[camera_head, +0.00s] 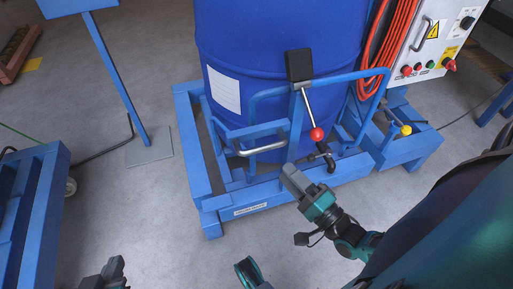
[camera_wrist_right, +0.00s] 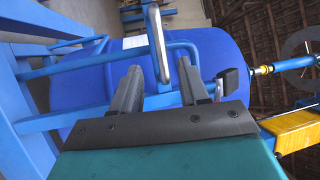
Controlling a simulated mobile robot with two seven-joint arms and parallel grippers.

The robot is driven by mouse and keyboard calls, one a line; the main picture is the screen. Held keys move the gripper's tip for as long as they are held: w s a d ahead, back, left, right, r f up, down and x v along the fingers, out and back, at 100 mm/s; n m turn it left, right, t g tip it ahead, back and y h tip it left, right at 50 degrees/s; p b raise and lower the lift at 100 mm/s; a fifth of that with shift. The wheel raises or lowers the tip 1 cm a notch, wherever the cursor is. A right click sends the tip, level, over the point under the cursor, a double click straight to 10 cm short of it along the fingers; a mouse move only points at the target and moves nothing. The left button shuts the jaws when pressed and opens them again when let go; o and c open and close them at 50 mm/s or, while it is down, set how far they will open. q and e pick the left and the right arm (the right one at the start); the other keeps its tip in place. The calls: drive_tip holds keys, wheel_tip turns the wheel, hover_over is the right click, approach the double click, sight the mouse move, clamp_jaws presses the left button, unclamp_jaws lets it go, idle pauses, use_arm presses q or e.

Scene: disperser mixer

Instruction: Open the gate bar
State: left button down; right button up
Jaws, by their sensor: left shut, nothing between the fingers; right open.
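The gate bar (camera_head: 325,83) is a bent blue tube across the front of the blue drum (camera_head: 285,30). A silver handle (camera_head: 261,149) sits on the blue framework at its lower left; it also shows in the right wrist view (camera_wrist_right: 158,42). A lever with a red ball (camera_head: 317,134) hangs from a black block (camera_head: 299,65). My right gripper (camera_head: 288,172) is open and empty, below and right of the silver handle. In the wrist view the handle's end appears between the open fingers (camera_wrist_right: 160,88), beyond them. My left gripper (camera_head: 112,268) is shut and empty at the bottom left.
The blue base frame (camera_head: 268,205) surrounds the drum's foot. A control cabinet (camera_head: 432,40) with an orange hose (camera_head: 388,45) stands at the right. A blue post (camera_head: 118,75) and another blue frame (camera_head: 30,215) stand left. Grey floor between them is clear.

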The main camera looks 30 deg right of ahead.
sight(262, 146)
drive_tip(key=b+x, duration=0.1)
drive_tip(key=x, duration=0.9)
drive_tip(key=shift+w, duration=0.2)
clamp_jaws()
